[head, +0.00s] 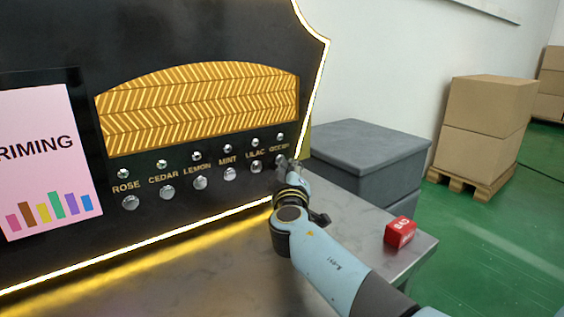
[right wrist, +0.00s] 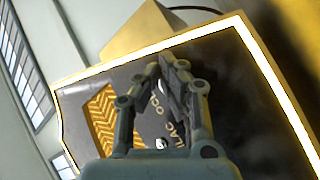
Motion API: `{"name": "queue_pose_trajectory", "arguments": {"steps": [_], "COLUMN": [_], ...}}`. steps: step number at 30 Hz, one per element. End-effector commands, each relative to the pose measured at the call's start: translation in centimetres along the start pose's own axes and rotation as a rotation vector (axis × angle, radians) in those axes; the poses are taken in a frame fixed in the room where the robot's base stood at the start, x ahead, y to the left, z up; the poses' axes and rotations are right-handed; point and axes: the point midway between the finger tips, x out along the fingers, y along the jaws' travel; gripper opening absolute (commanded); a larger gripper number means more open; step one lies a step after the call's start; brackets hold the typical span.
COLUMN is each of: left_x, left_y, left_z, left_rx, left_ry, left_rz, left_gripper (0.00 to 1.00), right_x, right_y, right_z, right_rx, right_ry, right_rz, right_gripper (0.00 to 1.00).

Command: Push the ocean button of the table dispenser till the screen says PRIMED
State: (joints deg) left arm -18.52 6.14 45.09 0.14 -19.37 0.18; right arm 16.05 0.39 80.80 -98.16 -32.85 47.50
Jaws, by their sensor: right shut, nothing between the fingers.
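The black table dispenser (head: 200,140) has a glowing edge and a row of round metal buttons with labels ROSE, CEDAR, LEMON, MINT, LILAC and OCEAN. Its pink screen (head: 40,160), cut off at the left, reads "RIMING" above coloured bars. My right gripper (head: 284,166) is shut and empty at the right end of the row, at the ocean button, which it hides. In the right wrist view, the shut fingertips (right wrist: 165,62) are over the panel close to the OCEAN label (right wrist: 154,95). I cannot tell whether they touch the button. My left gripper is not in view.
The dispenser stands on a grey table (head: 240,275). A small red block (head: 399,232) lies near the table's right edge. A grey crate (head: 365,160) stands behind, and cardboard boxes (head: 485,120) rest on a pallet farther right.

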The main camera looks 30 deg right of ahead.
Motion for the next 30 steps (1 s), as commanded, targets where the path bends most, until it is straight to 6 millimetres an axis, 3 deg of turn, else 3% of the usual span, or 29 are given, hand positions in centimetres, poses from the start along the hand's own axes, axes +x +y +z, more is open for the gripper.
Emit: {"name": "queue_pose_trajectory", "arguments": {"steps": [23,30], "left_x": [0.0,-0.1], "left_y": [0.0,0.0], "left_z": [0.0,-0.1], "left_rx": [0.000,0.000], "left_ry": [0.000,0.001], "left_rz": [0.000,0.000], "left_gripper": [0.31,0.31], "right_x": [-1.4,-3.1], "right_y": [0.8,1.6], "right_z": [0.8,1.7], "right_rx": [-0.001,0.000], "right_ry": [0.000,0.000], "right_rz": [0.000,-0.001], "right_gripper": [0.00,0.00]}}
